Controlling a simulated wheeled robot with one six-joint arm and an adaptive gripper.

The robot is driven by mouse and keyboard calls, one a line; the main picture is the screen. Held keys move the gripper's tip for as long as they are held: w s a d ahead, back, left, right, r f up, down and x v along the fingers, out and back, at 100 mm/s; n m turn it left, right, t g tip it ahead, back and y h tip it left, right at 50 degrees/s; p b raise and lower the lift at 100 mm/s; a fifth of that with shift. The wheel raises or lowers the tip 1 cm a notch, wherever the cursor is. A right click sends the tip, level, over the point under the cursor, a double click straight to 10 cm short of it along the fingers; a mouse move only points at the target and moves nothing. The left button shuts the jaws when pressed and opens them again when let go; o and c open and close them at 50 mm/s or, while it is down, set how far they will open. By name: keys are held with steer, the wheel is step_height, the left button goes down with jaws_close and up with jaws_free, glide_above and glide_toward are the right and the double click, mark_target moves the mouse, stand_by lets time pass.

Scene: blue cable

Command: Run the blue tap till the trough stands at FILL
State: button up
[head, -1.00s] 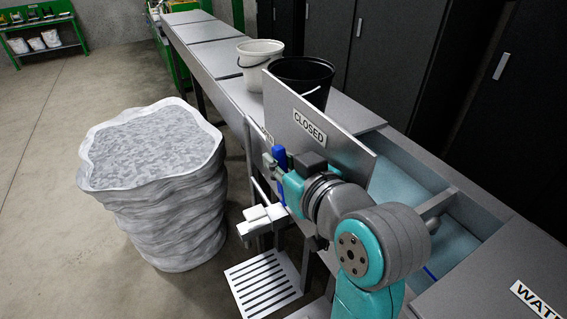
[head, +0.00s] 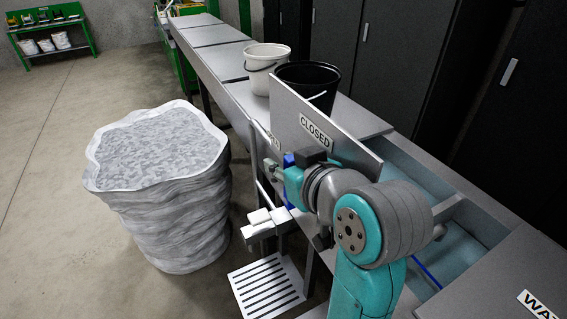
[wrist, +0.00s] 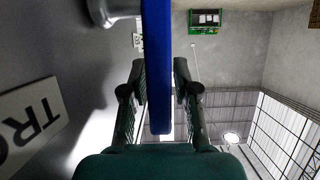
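My gripper (head: 273,168) is at the blue tap lever (head: 289,160) on the near side of the bench. In the head view most of the lever is hidden by my gripper. The trough (head: 460,250) is a pale blue channel in the bench, partly hidden by my arm. A thin blue line (head: 428,275) shows inside it. I cannot read a FILL mark or make out the water level.
A grey panel with a CLOSED sign (head: 316,133) stands beside my gripper. A white bucket (head: 267,68) and a black bucket (head: 309,82) stand on the bench. A large pale, rough-sided container (head: 158,190) and a slatted grate (head: 266,287) stand left of it. The floor at left is clear.

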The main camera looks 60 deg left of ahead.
steer(key=w+v, duration=0.1)
steer(key=v, duration=1)
steer(key=shift+s+d+r, duration=0.15)
steer(key=shift+s+d, duration=0.25)
steer(key=shift+s, duration=0.1)
steer(key=shift+s, duration=0.1)
